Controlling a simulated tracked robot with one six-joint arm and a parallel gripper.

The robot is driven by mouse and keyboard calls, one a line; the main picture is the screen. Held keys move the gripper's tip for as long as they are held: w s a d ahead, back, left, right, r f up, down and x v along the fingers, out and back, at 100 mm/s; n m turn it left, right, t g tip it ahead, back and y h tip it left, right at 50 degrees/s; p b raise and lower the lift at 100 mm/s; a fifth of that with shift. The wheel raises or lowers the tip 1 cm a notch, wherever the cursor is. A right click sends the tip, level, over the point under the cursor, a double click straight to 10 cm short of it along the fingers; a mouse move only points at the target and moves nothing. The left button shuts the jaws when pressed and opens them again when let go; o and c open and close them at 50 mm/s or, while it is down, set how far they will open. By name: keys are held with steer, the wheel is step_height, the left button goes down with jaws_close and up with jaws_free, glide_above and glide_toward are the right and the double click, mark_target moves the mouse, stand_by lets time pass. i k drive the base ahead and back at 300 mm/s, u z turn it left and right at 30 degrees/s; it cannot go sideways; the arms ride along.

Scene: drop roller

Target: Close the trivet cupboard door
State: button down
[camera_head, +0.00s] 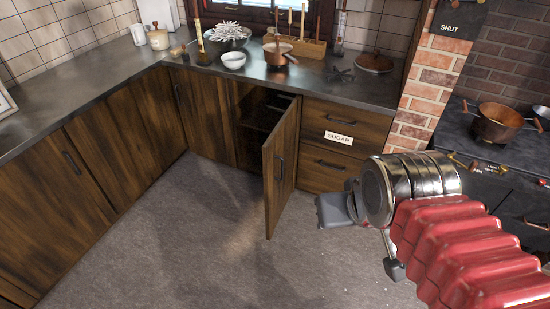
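The cupboard door (281,172) is dark wood with a black bar handle. It stands ajar, swung out into the room from the cabinet under the counter. The dark cupboard opening (257,110) shows behind it, with a shelf inside. A black iron trivet (340,75) lies on the counter above and to the right. My gripper (335,210) is to the right of the door, apart from it in the picture, in front of the drawers. Its fingers are dark and partly hidden by my wrist, so I cannot tell whether they are open.
Drawers, one labelled SUGAR (339,138), are right of the opening. A copper pan (277,52), a white bowl (234,60) and other kitchenware stand on the counter (130,68). A brick pillar (428,90) and stove (520,160) are at right. The floor (180,230) is clear.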

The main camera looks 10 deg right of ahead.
mark_target(280, 152)
steer(key=u, duration=0.35)
steer(key=i, duration=0.55)
steer(key=u, duration=0.6)
steer(key=i, duration=0.95)
steer(key=z, duration=0.2)
